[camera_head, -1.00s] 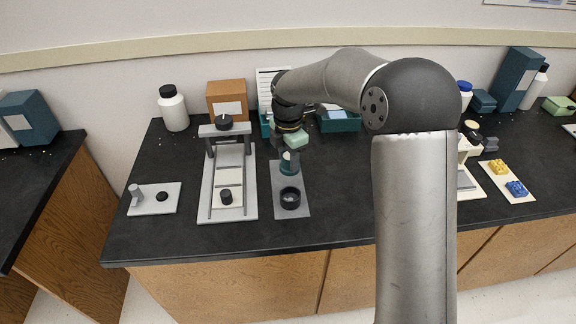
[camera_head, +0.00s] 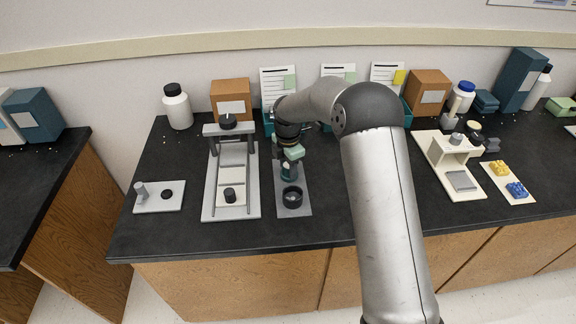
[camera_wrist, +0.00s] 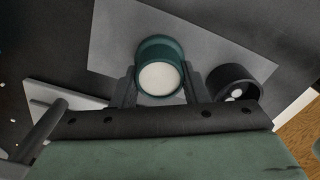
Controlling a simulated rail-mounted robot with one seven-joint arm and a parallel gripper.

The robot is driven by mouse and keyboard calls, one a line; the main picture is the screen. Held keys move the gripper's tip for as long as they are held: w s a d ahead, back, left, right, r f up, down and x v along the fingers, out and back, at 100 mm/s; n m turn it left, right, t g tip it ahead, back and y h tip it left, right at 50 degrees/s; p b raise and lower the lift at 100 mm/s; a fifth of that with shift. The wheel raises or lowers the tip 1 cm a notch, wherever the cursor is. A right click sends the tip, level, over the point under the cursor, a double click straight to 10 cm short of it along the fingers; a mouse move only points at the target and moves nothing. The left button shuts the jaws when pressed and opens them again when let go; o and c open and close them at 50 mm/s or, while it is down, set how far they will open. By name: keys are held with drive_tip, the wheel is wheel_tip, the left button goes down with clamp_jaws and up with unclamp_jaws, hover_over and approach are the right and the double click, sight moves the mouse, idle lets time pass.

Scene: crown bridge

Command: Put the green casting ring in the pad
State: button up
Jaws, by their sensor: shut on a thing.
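The green casting ring (camera_head: 288,173) is a dark teal cylinder with a pale filled face. In the wrist view the ring (camera_wrist: 160,68) sits between the two fingers of my gripper (camera_wrist: 160,92), which is shut on it. The pad (camera_head: 304,209) is a flat grey mat on the black bench, and it shows in the wrist view (camera_wrist: 225,45) behind the ring. My gripper (camera_head: 289,165) holds the ring over the pad's rear part, behind a black open cup (camera_head: 292,198). I cannot tell whether the ring touches the pad.
A grey press frame (camera_head: 211,205) stands just left of the pad. A small grey plate (camera_head: 150,201) with a post lies further left. Boxes, a white bottle (camera_head: 177,108) and cards line the back. The bench right of the pad is partly hidden by my arm.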

drive_tip(key=shift+f, duration=0.1)
drive_tip(key=o, duration=1.1)
drive_tip(key=shift+c, duration=0.2)
wheel_tip(320, 180, up, 12)
drive_tip(key=b, duration=0.1)
drive_tip(key=shift+r, duration=0.25)
